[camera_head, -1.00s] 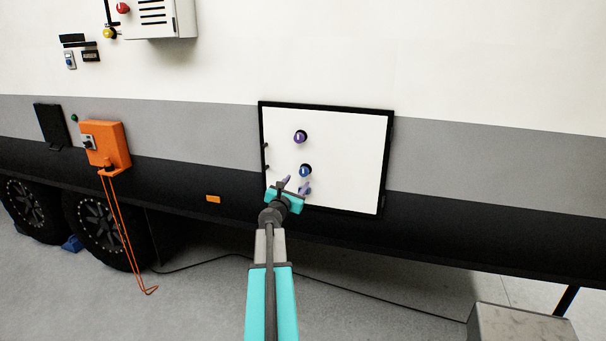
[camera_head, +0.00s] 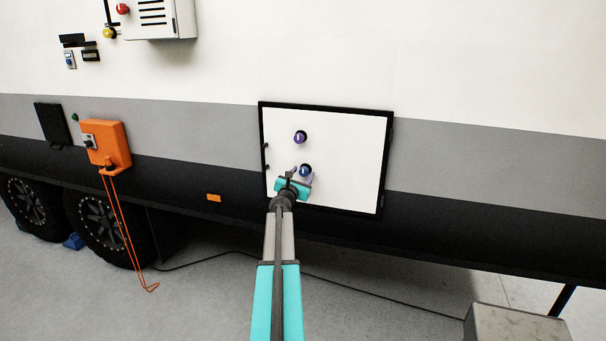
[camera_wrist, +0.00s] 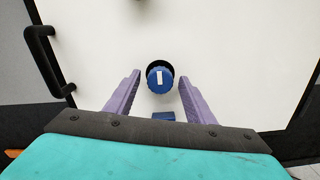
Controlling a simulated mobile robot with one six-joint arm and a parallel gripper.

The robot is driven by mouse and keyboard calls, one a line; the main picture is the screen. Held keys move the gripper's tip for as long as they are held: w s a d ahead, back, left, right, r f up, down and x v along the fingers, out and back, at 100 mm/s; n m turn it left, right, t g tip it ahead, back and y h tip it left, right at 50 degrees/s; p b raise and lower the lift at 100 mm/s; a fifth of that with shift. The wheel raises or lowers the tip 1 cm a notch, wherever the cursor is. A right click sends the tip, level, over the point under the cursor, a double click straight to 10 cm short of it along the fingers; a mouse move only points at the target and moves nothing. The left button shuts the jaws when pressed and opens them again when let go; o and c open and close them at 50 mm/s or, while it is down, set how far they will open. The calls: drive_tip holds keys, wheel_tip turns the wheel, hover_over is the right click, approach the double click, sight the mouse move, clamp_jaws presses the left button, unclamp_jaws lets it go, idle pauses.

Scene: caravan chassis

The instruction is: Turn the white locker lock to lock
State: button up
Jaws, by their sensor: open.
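The white locker door (camera_head: 345,155) has a black frame and sits in the vehicle's side. It carries a purple knob (camera_head: 300,137) higher up and a blue knob (camera_head: 305,170) below it. The blue knob also shows in the wrist view (camera_wrist: 160,77), with an upright white mark on its face and a black ring behind it. My gripper (camera_head: 300,175) is open and empty, just in front of the blue knob. In the wrist view its purple fingers (camera_wrist: 160,86) lie either side of the knob, which appears at or just past the fingertips. Contact cannot be told.
A small blue label (camera_wrist: 163,117) sits below the blue knob. A black handle (camera_wrist: 50,62) stands out at the door's left edge. An orange box (camera_head: 105,143) with a hanging orange cable is further left. A grey block (camera_head: 515,325) stands on the floor at right.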

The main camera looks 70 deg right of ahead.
drive_tip(key=shift+d, duration=0.3)
drive_tip(key=c, duration=1.1)
drive_tip(key=shift+o, duration=0.2)
